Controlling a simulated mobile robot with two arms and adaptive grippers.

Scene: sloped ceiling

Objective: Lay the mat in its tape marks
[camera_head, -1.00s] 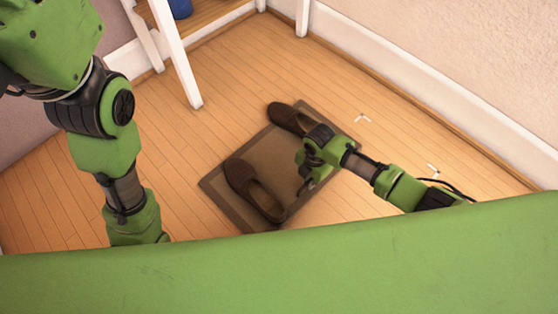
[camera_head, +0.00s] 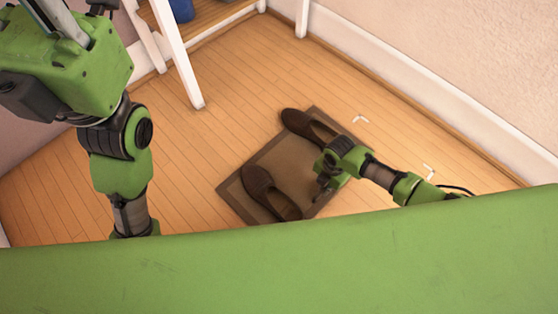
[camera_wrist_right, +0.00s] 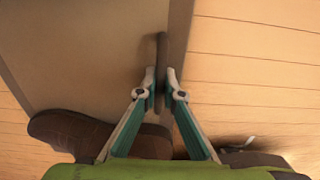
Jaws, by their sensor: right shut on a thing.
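The mat (camera_head: 288,163) is brown with a darker border and lies on the wooden floor, turned at an angle. Two dark brown shoes are on it: one near its front left (camera_head: 266,190) and one at its far corner (camera_head: 303,124). White corner tape marks show to the right of the mat, one farther back (camera_head: 360,118) and one nearer (camera_head: 429,172). My right gripper (camera_head: 322,186) is at the mat's right edge. In the right wrist view its fingers (camera_wrist_right: 161,78) are closed on that edge.
A white-legged piece of furniture (camera_head: 178,60) with a blue object (camera_head: 181,9) stands at the back left. A wall with a white baseboard (camera_head: 440,108) runs along the right. Floor is bare between the mat and that wall.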

